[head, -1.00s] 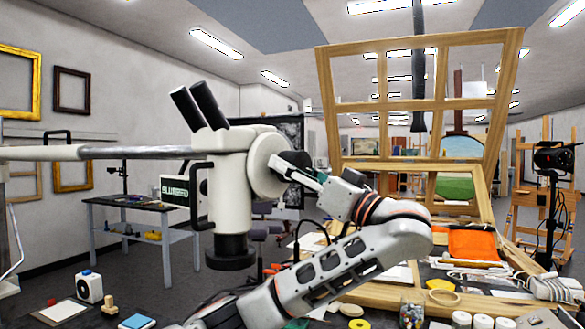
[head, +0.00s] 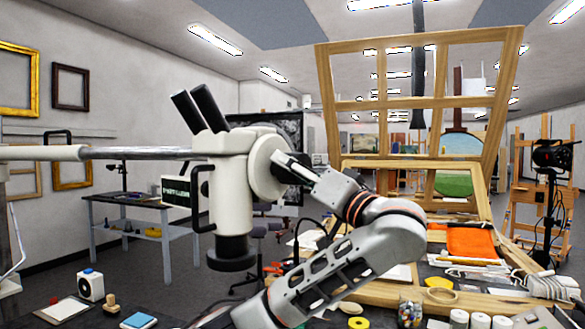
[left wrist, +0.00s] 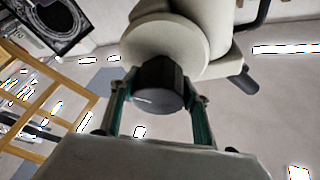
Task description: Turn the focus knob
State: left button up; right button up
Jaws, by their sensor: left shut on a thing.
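The microscope (head: 230,200) is cream-white with black eyepieces and a dark lens end, hanging on a horizontal arm. A round cream housing (head: 262,168) is on its right side. The dark focus knob (left wrist: 158,84) sticks out from this housing in the left wrist view. My left gripper (head: 285,162) reaches the housing from the right. In the left wrist view its teal-lined fingers (left wrist: 160,106) lie on both sides of the knob, shut on it. In the head view the gripper mostly hides the knob. My right gripper is in neither current view.
A wooden frame (head: 420,104) stands upright behind my arm. An orange cloth (head: 470,243), a jar of small bits (head: 411,312) and tape rolls lie on the bench at right. A white box (head: 90,285) and a blue pad (head: 138,321) are at lower left.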

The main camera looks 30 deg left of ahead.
pick_arm(q)
jog(key=shift+m+t, duration=0.4)
jog(key=shift+m, duration=0.3)
jog(key=o, duration=1.1)
jog(key=v, duration=1.2)
jog(key=shift+r, duration=0.2)
